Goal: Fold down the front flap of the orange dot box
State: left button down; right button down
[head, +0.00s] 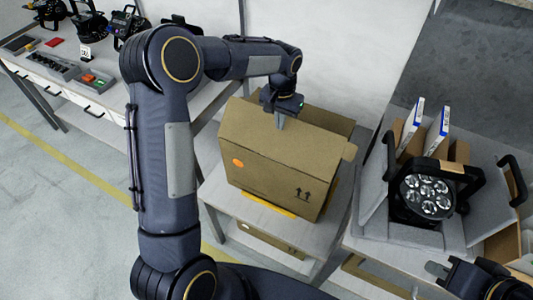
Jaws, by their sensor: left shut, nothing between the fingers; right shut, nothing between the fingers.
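The orange dot box (275,185) is a brown carton standing on a small grey table, with an orange dot (238,163) on its front face and printed arrows at lower right. Its front flap (250,130) rises from the top front edge and slants back over the box; its exact angle is hard to tell. My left gripper (281,121) is shut and empty, pointing down at the flap's upper edge; I cannot tell whether it touches. The box's inside is mostly hidden. My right gripper (438,269) is shut and empty at lower right, away from the box.
A stage light (428,194) sits in grey padding on the right table, with white-and-blue packets (436,133) behind it. A workbench (60,75) with devices stands at upper left. A yellow item (267,205) lies under the box. A wall is behind.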

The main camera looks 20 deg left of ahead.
aim_at(284, 130)
pick_arm(q)
jog(key=shift+w+d+p, duration=0.15)
jog(key=shift+w+p, duration=0.55)
jog(key=shift+w, duration=1.05)
jog(key=shift+f, duration=0.15)
jog(key=shift+f+b, duration=2.45)
jog(key=shift+f, duration=1.1)
jog(key=shift+r, duration=0.15)
jog(key=shift+r, duration=0.1)
jog(key=shift+r+p, duration=4.1)
jog(key=shift+r, duration=1.9)
